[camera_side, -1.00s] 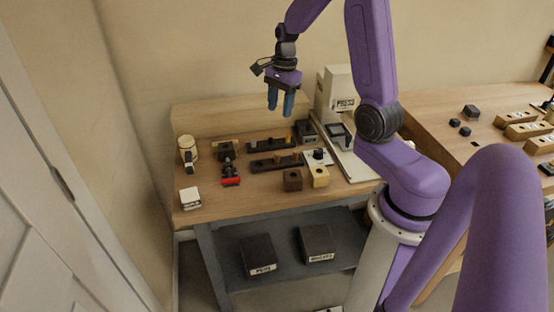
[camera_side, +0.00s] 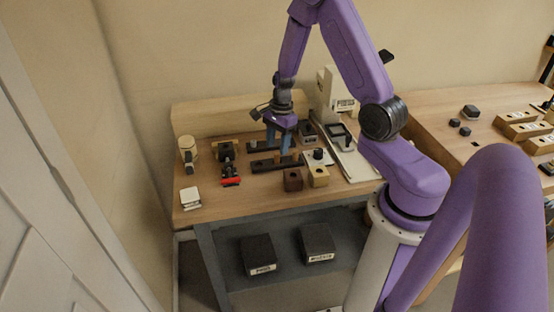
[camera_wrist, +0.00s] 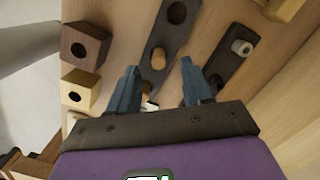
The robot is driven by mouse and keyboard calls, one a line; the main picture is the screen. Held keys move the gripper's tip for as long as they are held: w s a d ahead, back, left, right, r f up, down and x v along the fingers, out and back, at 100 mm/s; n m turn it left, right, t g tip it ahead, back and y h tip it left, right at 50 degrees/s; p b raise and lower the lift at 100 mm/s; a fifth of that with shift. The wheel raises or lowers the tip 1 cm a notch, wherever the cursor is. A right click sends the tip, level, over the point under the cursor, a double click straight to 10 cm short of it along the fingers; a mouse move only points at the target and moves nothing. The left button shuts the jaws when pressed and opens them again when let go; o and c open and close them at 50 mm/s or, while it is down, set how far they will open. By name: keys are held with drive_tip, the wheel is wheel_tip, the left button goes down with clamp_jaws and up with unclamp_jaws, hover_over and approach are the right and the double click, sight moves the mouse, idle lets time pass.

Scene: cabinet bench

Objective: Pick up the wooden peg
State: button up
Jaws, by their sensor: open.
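The wooden peg (camera_wrist: 158,58) stands in a hole of a dark rack (camera_wrist: 170,30), with an empty hole at the rack's far end in the wrist view. My gripper (camera_wrist: 160,68) is open, its two blue fingers on either side of the line to the peg, with nothing between them that I can see held. In the side view my gripper (camera_side: 278,147) hangs low over the dark racks, pointing down. Its fingers hide part of the racks there. I cannot tell the exact height of the fingertips above the peg.
A second dark rack (camera_wrist: 227,62) with a pale grey peg (camera_wrist: 242,47) lies to the right in the wrist view. A dark brown block (camera_wrist: 84,45) and a light wooden block (camera_wrist: 80,90), each with a hole, are at left. A tall white machine (camera_side: 335,92) stands behind.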

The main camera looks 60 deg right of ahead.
sight(277, 153)
drive_tip(key=shift+a+f, duration=0.15)
drive_tip(key=shift+f, duration=1.7)
clamp_jaws()
